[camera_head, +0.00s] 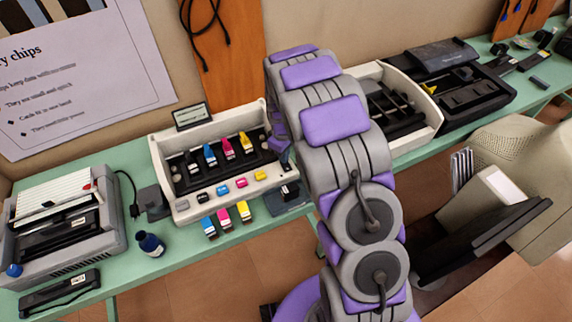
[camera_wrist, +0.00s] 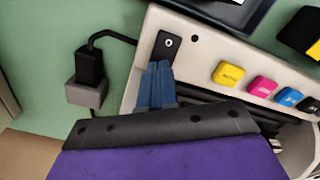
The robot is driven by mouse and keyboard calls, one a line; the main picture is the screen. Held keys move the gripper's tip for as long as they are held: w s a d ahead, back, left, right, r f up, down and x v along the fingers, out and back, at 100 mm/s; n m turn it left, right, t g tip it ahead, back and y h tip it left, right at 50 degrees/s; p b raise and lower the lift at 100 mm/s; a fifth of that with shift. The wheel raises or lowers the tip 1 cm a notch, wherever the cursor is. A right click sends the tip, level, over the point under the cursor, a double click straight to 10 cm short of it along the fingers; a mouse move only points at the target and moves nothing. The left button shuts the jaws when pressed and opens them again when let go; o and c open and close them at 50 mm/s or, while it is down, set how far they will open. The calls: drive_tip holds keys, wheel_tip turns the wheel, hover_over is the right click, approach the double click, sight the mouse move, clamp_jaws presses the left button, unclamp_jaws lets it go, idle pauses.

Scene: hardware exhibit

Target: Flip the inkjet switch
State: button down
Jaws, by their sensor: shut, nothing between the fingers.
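The inkjet printer (camera_head: 184,212) is a pale, open-topped unit on the green table, partly covered by my arm in the head view. Its pale front panel shows in the wrist view (camera_wrist: 202,62). A black rocker switch (camera_wrist: 168,45) with a white round mark sits at the panel's left end there. My gripper (camera_wrist: 158,66) is shut and empty, with its blue fingertips together just below the switch in the picture. I cannot tell whether they touch it. In the head view the fingertips and the switch are hidden or too small to make out.
Yellow (camera_wrist: 229,73), magenta (camera_wrist: 262,87) and cyan (camera_wrist: 289,98) buttons line the panel. A blue bottle (camera_head: 150,243) and grey printer (camera_head: 60,235) are at left.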

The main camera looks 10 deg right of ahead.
drive_tip(key=shift+f, duration=0.2)
drive_tip(key=shift+r+p, duration=1.2)
drive_tip(key=shift+r, duration=2.35)
drive_tip(key=s+r+m, duration=0.4)
drive_tip(key=s+r, duration=1)
drive_tip(key=s, duration=0.4)
drive_tip(key=s+r+m+g, duration=0.1)
drive_tip(key=s+r+m, duration=0.1)
drive_tip(key=s, duration=0.8)
drive_tip(key=s+r+m, duration=0.2)
drive_tip(key=s, duration=0.9)
drive_tip(key=shift+r+g, duration=0.2)
drive_tip(key=shift+g, duration=0.2)
